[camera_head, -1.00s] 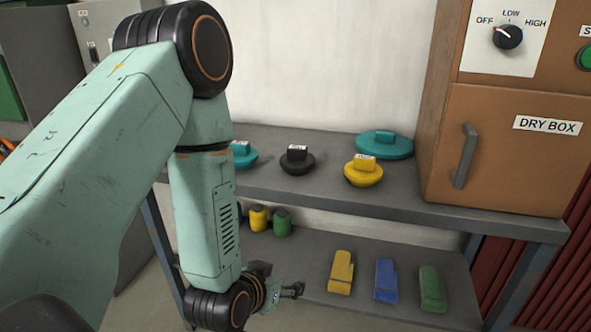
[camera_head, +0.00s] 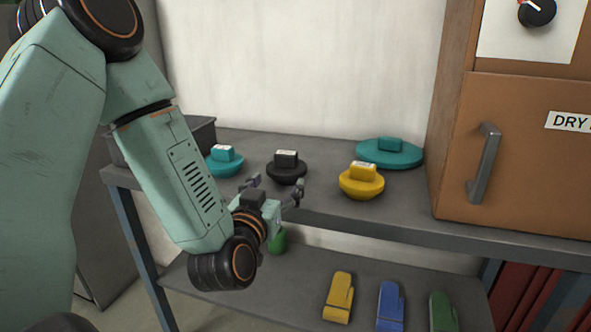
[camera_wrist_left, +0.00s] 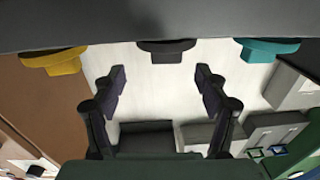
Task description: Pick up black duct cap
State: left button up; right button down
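The black duct cap (camera_head: 286,168) sits on the upper shelf, with a block-shaped handle on top. It stands between a small teal cap (camera_head: 224,161) on its left and a yellow cap (camera_head: 361,182) on its right. My left gripper (camera_head: 276,186) is open and empty at the shelf's front edge, just in front of the black cap and apart from it. In the left wrist view the black cap (camera_wrist_left: 166,50) shows beyond and between the spread fingers (camera_wrist_left: 160,84). My right gripper is not in view.
A larger teal cap (camera_head: 389,154) lies behind the yellow one. The brown dry box (camera_head: 530,160) with its handle stands at the right on the upper shelf (camera_head: 420,222).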

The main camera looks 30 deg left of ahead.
aim_at(283, 162)
pick_arm(q)
jog(key=a, duration=0.1)
jog(key=w+a, duration=0.1)
jog(key=shift+w+a+f, duration=0.1)
jog(key=shift+a+f, duration=0.1)
jog(key=shift+a, duration=0.1)
jog(key=w, duration=0.1)
jog(key=w+b, duration=0.1)
jog(key=w+d+r, duration=0.1)
jog(key=shift+w, duration=0.1)
jog(key=shift+w+a+b, duration=0.5)
jog(key=shift+w+a, duration=0.4)
jog(key=shift+w, duration=0.25)
jog(key=shift+w+d+r, duration=0.15)
jog(key=shift+w+d, duration=0.15)
jog(key=shift+s+a, duration=0.1)
jog(key=shift+a, duration=0.15)
jog(key=shift+c, duration=1.2)
jog(key=shift+d, duration=0.2)
jog(key=c, duration=0.5)
jog(key=shift+a, duration=0.15)
jog(key=c, duration=0.4)
jog(key=shift+c, duration=1.3)
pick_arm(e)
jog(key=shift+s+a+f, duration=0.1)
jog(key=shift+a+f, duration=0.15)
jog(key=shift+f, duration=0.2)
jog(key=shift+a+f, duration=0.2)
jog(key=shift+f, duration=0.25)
